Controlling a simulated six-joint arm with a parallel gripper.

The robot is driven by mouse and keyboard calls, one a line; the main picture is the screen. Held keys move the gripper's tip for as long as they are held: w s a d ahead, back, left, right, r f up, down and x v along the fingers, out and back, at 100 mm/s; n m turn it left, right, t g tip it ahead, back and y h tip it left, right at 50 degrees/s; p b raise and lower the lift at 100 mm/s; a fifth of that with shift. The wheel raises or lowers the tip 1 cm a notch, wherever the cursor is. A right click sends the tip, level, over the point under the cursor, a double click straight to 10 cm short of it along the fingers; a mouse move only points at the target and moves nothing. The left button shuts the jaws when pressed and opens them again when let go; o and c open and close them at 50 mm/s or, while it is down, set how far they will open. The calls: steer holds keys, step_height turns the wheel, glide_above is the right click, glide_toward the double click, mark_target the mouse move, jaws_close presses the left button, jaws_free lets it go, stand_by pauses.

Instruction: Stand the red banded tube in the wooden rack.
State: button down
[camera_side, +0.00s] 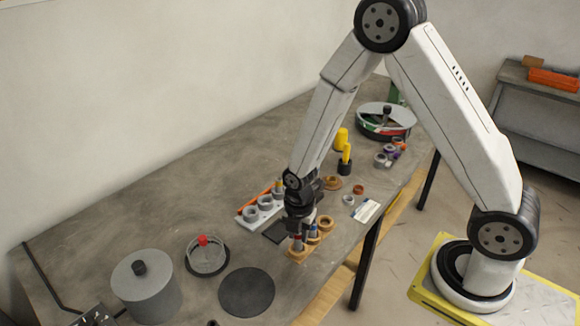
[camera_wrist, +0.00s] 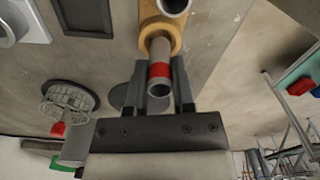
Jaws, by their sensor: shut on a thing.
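The red banded tube (camera_wrist: 159,72) is grey with a red band and an open end facing the wrist camera. My gripper (camera_wrist: 159,88) is shut on it, one finger on each side. The tube's far end meets a ring of the wooden rack (camera_wrist: 148,36); how deep it sits cannot be told. In the side view the tube (camera_side: 298,241) looks upright at the near-left ring of the wooden rack (camera_side: 298,254), under my gripper (camera_side: 299,228). A bluish tube (camera_side: 313,231) stands in the rack beside it, and the ring at the far end (camera_side: 326,222) looks empty.
A white holder with grey rings (camera_side: 250,215) and a dark pad (camera_side: 276,232) lie left of the rack. A black disc (camera_side: 246,292), a wire basket with a red knob (camera_side: 207,255) and a grey canister (camera_side: 146,285) stand further left. Yellow parts (camera_side: 343,150) stand behind.

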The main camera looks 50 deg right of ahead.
steer(key=shift+f, duration=0.85)
steer(key=shift+c, duration=1.2)
jaws_free()
steer(key=shift+r, duration=0.15)
steer(key=shift+r, duration=0.6)
steer(key=shift+r, duration=0.15)
steer(key=shift+r, duration=3.35)
